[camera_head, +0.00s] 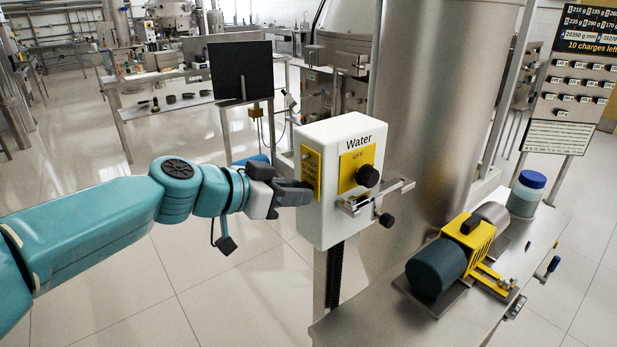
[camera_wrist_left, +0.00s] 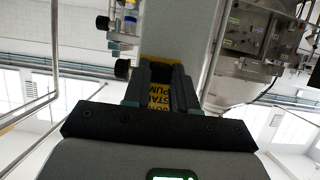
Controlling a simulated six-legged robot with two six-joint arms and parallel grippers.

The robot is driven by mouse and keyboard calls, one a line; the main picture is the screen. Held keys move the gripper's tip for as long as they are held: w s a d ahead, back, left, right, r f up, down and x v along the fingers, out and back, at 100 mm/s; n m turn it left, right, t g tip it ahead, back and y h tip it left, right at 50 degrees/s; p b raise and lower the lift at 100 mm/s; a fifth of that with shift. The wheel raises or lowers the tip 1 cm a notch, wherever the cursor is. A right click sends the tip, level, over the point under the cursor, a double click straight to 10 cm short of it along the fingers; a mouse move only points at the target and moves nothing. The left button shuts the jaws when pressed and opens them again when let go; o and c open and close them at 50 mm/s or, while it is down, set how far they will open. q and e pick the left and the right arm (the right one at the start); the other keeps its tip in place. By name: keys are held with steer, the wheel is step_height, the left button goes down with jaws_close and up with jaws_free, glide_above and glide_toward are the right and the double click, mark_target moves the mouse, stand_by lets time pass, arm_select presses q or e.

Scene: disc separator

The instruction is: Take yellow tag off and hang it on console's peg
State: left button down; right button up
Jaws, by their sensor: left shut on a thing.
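The white console (camera_head: 340,205) marked "Water" stands left of the large steel tank. A yellow tag (camera_head: 311,172) with dark lettering is at its left side face; its lettering also shows between my fingers in the left wrist view (camera_wrist_left: 160,97). My left gripper (camera_head: 303,190) is at that side face, shut on the yellow tag. The fingers cover part of the tag, so how it hangs is hidden. The console's front has a yellow "OFF" plate (camera_head: 356,168), a black knob (camera_head: 368,176) and a metal bracket (camera_head: 376,197). I cannot make out the peg clearly. My right gripper is not in view.
The steel tank (camera_head: 430,110) stands close behind the console. A steel table (camera_head: 470,315) at the lower right bears a yellow-framed motor (camera_head: 470,243) and a blue-lidded jar (camera_head: 526,193). A black screen (camera_head: 240,71) stands behind my left arm. The floor left of the console is clear.

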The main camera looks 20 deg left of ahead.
arm_select(q)
steer(key=s+a+b, duration=0.4)
steer(key=s, duration=0.1)
stand_by(0.7)
steer(key=shift+s+a, duration=0.15)
steer(key=shift+s, duration=0.1)
steer(key=s+a+b, duration=0.6)
steer(key=s+a, duration=0.1)
steer(key=s, duration=0.2)
steer(key=shift+s+b, duration=0.15)
steer(key=shift+b, duration=0.15)
